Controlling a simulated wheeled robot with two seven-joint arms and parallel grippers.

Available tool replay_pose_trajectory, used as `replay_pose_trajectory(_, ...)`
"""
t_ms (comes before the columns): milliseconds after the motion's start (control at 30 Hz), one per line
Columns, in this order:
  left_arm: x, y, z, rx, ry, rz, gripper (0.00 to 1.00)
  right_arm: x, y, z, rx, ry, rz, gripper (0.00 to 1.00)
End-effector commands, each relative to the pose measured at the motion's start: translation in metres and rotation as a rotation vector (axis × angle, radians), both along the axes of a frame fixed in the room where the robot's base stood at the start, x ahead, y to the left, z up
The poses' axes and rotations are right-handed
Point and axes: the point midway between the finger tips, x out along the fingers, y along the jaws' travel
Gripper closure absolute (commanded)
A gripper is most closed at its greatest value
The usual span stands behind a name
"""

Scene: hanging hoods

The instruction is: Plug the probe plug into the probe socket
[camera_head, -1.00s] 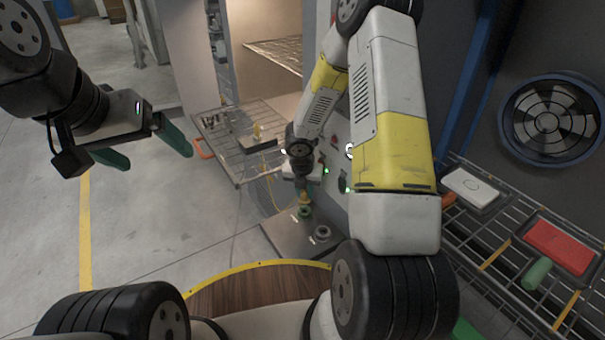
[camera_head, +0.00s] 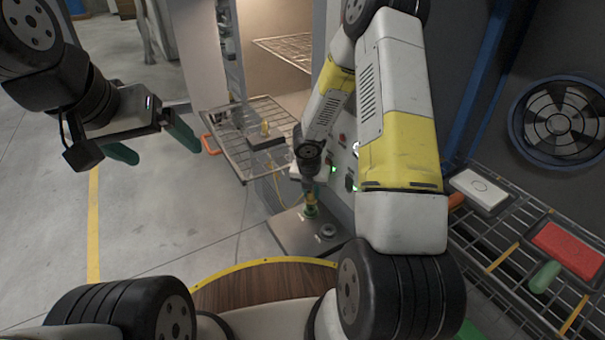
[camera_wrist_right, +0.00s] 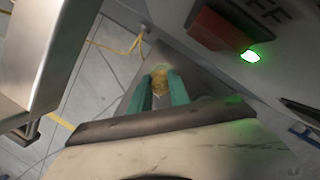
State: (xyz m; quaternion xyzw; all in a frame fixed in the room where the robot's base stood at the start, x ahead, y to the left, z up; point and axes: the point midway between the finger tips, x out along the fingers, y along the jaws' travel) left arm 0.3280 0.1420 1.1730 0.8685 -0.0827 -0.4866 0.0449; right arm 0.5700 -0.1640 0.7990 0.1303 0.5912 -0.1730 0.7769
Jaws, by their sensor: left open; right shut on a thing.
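My right gripper (camera_head: 311,190) is shut on the yellow probe plug (camera_head: 311,198), pointing down at the grey ledge. In the right wrist view the plug (camera_wrist_right: 158,82) sits between the green fingertips, with a thin yellow cable (camera_wrist_right: 128,48) beyond it. The plug is right over a green-ringed socket (camera_head: 311,211) and appears to meet it; how deep it sits is hidden. A second, grey round socket (camera_head: 328,231) is open, nearer to me on the same ledge. My left gripper (camera_head: 157,149) is open and empty, high over the floor at left.
A wire rack (camera_head: 228,150) with an orange handle holds a dark block with a yellow piece (camera_head: 265,128). The cabinet front with lit green buttons is close to my right gripper. A wire shelf at right holds a red tray (camera_head: 565,245) and a white box (camera_head: 480,188).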

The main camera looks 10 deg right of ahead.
Motion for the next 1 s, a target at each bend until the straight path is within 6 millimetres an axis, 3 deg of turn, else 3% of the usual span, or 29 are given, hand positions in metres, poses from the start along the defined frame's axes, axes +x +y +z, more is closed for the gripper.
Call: replay_pose_trajectory(1000, 0.0, 0.0, 0.0, 0.0, 0.0, 0.0, 0.09, 0.0, 0.0, -0.011, 0.0, 0.0, 0.0, 1.0)
